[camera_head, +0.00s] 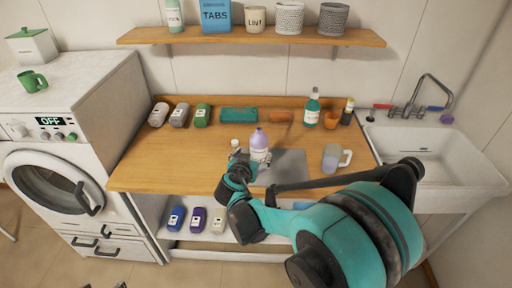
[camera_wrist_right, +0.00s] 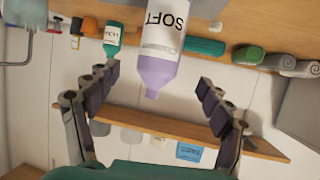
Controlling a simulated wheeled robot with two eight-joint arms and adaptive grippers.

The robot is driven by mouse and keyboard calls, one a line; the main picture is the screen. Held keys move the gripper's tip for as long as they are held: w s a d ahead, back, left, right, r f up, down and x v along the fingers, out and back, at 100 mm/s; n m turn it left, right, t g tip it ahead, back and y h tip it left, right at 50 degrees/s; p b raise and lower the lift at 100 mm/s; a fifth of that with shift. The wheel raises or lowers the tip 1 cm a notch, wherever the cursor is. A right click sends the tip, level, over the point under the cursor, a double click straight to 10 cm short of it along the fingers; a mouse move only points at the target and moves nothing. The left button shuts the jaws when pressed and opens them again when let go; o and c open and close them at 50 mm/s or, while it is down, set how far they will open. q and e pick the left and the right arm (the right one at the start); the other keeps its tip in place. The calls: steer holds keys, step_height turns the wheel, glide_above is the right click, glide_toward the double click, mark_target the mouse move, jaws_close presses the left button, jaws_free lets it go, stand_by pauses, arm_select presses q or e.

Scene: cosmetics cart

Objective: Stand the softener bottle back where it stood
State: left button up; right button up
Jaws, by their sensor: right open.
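The softener bottle (camera_head: 259,143) is lilac with a white label and looks upright on the wooden counter, by the back left of a grey sheet. In the right wrist view the bottle (camera_wrist_right: 158,70) appears upside down, its label reading SOFT. My right gripper (camera_head: 250,159) is just in front of it, partly hiding its lower part. In the wrist view the right gripper (camera_wrist_right: 158,82) has its fingers spread on both sides of the bottle's top, with gaps showing. Two dark tips at the bottom left edge of the head view may be my left gripper (camera_head: 104,286).
A grey sheet (camera_head: 290,162) lies behind my right arm, with a mug (camera_head: 333,158) at its right. Rolled towels (camera_head: 180,115) lie back left. The counter's front left is clear.

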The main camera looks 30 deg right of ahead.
steer(key=s+a+f+n+g+y, duration=0.1)
steer(key=s+a+n+y, duration=0.3)
steer(key=s+a, duration=0.3)
steer(key=s+a+f+n+g+y, duration=0.1)
steer(key=s+a+n+y, duration=0.3)
steer(key=s+a, duration=0.4)
steer(key=s+g+y, duration=0.1)
steer(key=s, duration=0.5)
steer(key=shift+s+f+n, duration=0.25)
steer(key=shift+s+n, duration=0.05)
